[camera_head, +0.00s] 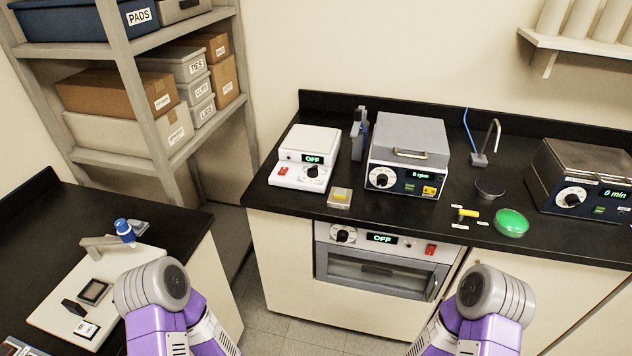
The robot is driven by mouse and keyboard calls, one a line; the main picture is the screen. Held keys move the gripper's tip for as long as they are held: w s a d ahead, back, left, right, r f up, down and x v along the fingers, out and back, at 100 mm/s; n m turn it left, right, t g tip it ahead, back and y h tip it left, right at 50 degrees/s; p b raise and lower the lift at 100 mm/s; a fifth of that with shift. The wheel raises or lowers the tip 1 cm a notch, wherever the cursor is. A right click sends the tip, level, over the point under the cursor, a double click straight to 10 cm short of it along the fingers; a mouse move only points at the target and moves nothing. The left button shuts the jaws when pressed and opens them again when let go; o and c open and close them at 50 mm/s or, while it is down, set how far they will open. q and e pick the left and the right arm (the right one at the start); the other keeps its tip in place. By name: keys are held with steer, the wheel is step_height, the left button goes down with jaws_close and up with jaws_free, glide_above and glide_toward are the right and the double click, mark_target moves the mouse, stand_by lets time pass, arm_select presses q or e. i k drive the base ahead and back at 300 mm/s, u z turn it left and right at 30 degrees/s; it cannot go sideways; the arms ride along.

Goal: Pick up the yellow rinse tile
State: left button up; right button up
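A small grey block with a yellow square on top (340,195) sits at the front edge of the black counter, in front of the white hot-plate-like unit; it looks like the yellow rinse tile, though it is too small to be sure. A separate small yellow piece (468,213) lies on the counter further right, beside a green round dish. My two purple arms show at the bottom of the picture, both apart from the counter items. Neither gripper's fingers show.
The white unit (303,158) reads OFF. A grey-lidded machine (407,155) reads 0 rpm. The green dish (511,222) is near the front edge. An oven (375,265) is below. A side table at left holds a pale board (60,300) with an instrument. Shelves stand behind.

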mark_target(340, 192)
steer(key=z, duration=0.3)
steer(key=i, duration=0.7)
steer(key=z, duration=0.55)
